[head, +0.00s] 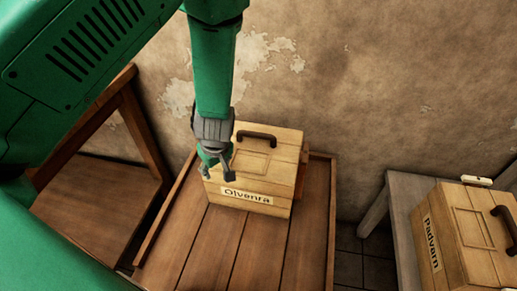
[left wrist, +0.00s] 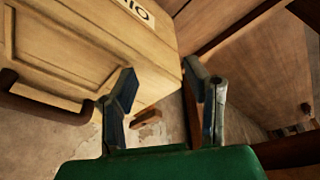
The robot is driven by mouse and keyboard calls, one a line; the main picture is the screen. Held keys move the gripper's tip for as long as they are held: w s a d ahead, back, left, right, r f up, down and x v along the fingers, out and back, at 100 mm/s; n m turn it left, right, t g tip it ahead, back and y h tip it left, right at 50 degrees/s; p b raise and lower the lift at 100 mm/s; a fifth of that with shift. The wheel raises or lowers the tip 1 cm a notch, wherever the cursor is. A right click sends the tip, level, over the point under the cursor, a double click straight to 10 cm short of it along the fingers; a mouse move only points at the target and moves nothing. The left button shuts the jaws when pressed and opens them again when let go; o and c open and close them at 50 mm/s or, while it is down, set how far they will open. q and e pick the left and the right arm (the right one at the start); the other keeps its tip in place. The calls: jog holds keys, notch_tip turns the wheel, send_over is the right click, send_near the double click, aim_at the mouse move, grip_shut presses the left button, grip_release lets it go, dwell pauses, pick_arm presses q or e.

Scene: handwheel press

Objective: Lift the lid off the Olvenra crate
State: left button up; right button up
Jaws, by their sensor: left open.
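The Olvenra crate (head: 249,205) is a pale wooden box with a label on its front, standing on a slatted wooden table. Its lid (head: 284,142) is on and has a dark arched handle (head: 258,136). In the left wrist view the lid (left wrist: 85,55) fills the upper left, with the handle (left wrist: 40,103) at the left edge. My left gripper (head: 221,172) is open and empty, in front of the crate's left side in the head view. Its fingers (left wrist: 165,105) show apart in the left wrist view, to the right of the handle. I cannot tell if they touch the crate. My right gripper is not in view.
A second crate labelled Padvarn (head: 447,240), with its own dark handle, stands on a grey stand at the right. A wooden chair (head: 95,195) is at the left. A stained wall (head: 390,80) rises behind. The table's front planks (head: 225,255) are clear.

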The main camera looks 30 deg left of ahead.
aim_at(256, 133)
pick_arm(q)
jog(key=w+d+r+n+t+h, duration=0.1)
jog(key=w+d+r+n, duration=0.1)
jog(key=w+r+n, duration=0.3)
jog(key=w+d+r+n+t+h, duration=0.1)
jog(key=w+d+r+n, duration=0.15)
jog(key=w+r, duration=0.5)
jog(key=x, duration=0.2)
jog(key=b+x, duration=0.1)
jog(key=x, duration=0.5)
jog(key=shift+s+d, duration=0.1)
jog(key=shift+d, duration=0.2)
jog(key=shift+w+a+f+b, duration=0.15)
jog(key=shift+f, duration=0.3)
jog(key=shift+w+a+f+b, duration=0.1)
jog(key=shift+a+f+b, duration=0.1)
jog(key=shift+f, duration=0.2)
jog(key=x, duration=0.4)
jog(key=shift+w+f+b, duration=0.1)
jog(key=shift+b, duration=0.3)
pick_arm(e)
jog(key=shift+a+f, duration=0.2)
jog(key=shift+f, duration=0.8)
pick_arm(q)
jog(key=shift+a, duration=0.1)
grip_shut()
